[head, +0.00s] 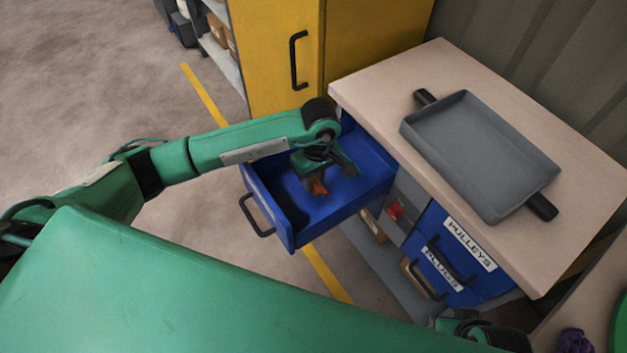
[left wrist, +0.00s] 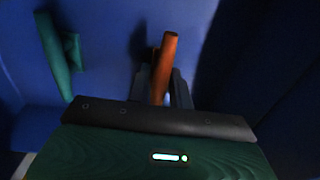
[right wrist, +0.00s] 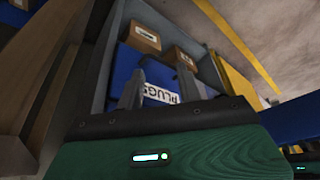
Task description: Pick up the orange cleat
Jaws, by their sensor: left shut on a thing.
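The orange cleat (head: 318,186) is inside the pulled-out blue drawer (head: 272,205). My left gripper (head: 312,180) reaches down into the drawer from above and is shut on the cleat. In the left wrist view the cleat (left wrist: 166,62) stands out between the two dark fingers (left wrist: 162,85); its lower part is hidden by them. A green cleat-like piece (left wrist: 58,55) lies apart on the drawer floor, left of the gripper there. My right gripper (right wrist: 160,88) shows in its own wrist view with its fingers apart and nothing between them.
A grey tray with black handles (head: 480,155) stands on the worktop (head: 455,75) right of the drawer. Blue drawers labelled PULLEYS (head: 470,243) and PLUGS (head: 440,268) are below it. A yellow cabinet (head: 275,50) stands behind the drawer. The floor at left is clear.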

